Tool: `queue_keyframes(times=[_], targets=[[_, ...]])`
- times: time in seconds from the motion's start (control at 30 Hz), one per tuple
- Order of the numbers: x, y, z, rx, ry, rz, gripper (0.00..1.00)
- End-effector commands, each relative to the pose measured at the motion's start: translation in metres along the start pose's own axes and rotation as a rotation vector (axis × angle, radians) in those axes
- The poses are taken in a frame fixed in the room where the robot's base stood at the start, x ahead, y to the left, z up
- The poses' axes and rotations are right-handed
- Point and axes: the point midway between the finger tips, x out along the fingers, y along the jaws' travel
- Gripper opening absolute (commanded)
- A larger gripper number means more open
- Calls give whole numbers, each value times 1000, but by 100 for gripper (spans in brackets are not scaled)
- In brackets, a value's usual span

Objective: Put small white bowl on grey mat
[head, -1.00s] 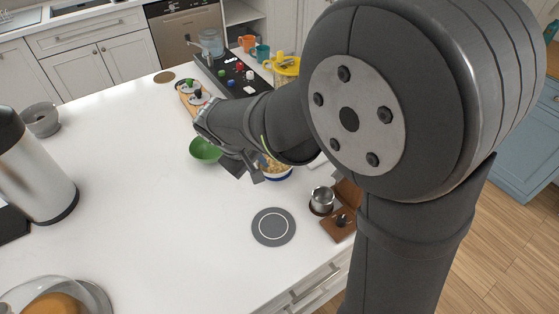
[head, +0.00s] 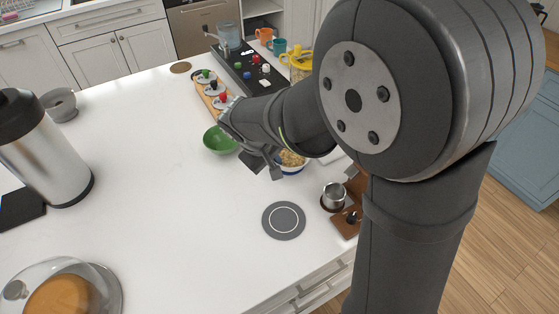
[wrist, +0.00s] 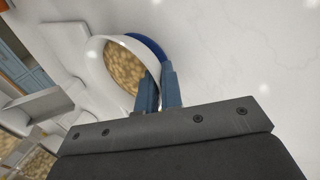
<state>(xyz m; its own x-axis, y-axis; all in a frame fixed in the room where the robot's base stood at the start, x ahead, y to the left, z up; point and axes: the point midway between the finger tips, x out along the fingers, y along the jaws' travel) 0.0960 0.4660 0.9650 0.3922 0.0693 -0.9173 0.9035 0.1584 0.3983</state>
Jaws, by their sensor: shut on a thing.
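The small white bowl (head: 290,168) has a blue lower part and holds tan, grain-like food. In the head view it is partly hidden behind my arm; it also shows in the wrist view (wrist: 96,62). My gripper (head: 271,171) is shut on the bowl's wall, with its fingers (wrist: 159,88) at the rim in the wrist view. I cannot tell whether the bowl touches the counter. The grey mat (head: 284,232) is round with a white ring. It lies flat and bare on the counter, nearer the camera than the bowl.
A green bowl (head: 219,143) stands just left of my gripper. A metal cup (head: 334,195) on a brown board (head: 345,224) is right of the mat. A large flask (head: 45,150) and a domed cake (head: 62,295) are at left. The middle counter is clear.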

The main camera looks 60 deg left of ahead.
Motion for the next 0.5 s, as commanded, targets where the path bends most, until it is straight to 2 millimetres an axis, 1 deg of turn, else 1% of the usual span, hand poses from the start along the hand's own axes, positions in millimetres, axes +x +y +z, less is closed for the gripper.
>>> queue_keyframes(times=[0.3,0.43,0.5], targets=[[-56,25,-1,3,3,2,0],[-75,33,0,3,1,1,0],[-82,35,4,6,-2,3,0]])
